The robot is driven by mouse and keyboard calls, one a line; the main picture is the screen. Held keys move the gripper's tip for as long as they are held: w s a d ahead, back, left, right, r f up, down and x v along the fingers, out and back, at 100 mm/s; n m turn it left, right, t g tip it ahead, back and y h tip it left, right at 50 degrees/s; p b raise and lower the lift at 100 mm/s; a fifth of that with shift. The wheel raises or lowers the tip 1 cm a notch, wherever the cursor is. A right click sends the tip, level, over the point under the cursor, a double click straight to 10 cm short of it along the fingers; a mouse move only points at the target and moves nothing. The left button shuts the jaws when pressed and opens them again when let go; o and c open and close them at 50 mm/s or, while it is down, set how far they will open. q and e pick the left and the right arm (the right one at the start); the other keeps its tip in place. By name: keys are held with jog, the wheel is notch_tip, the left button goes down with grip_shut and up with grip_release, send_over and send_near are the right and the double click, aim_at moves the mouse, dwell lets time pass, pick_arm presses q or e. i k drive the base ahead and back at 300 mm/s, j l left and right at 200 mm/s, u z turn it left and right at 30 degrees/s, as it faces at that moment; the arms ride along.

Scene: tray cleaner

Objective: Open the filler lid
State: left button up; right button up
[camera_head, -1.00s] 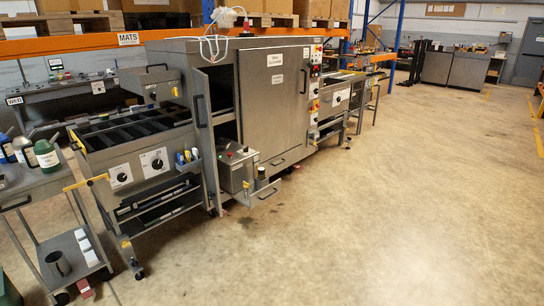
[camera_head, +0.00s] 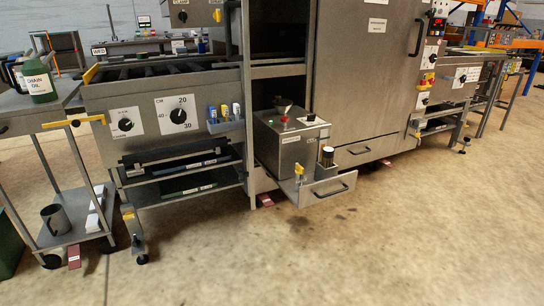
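A grey metal tank (camera_head: 283,147) sits on a pulled-out drawer (camera_head: 333,188) at the bottom of the tall steel machine, in the head view. A dark cylinder with a pale top (camera_head: 327,156) and a small yellow-topped item (camera_head: 299,170) stand at the drawer's front. Neither of my grippers is in view.
A trolley (camera_head: 40,118) with a green drain oil bottle (camera_head: 38,82) and a metal jug (camera_head: 55,219) stands at left. A control panel (camera_head: 155,117) with dials is left of the tank. A large closed door (camera_head: 365,80) is right. The floor in front is clear.

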aim_at(279, 101)
jog(key=j, duration=0.55)
jog(key=j+u, duration=0.15)
jog(key=j, duration=0.4)
jog(key=i+j, duration=0.1)
jog(key=j, duration=0.5)
jog(key=j+u, duration=0.15)
jog(key=j, duration=0.4)
jog(key=i+j, duration=0.1)
jog(key=j, duration=0.45)
jog(key=i+j+u, duration=0.15)
jog(key=j, duration=0.95)
jog(key=l, duration=0.55)
jog(key=l+z, duration=0.15)
jog(key=l, duration=0.4)
jog(key=i+l, duration=0.15)
jog(key=l, duration=0.4)
jog(key=l+z, duration=0.1)
jog(key=l, duration=0.45)
jog(key=i+l, duration=0.15)
jog(key=l, duration=0.35)
jog(key=i+l+z, duration=0.15)
jog(key=l, duration=0.95)
jog(key=i+z, duration=0.05)
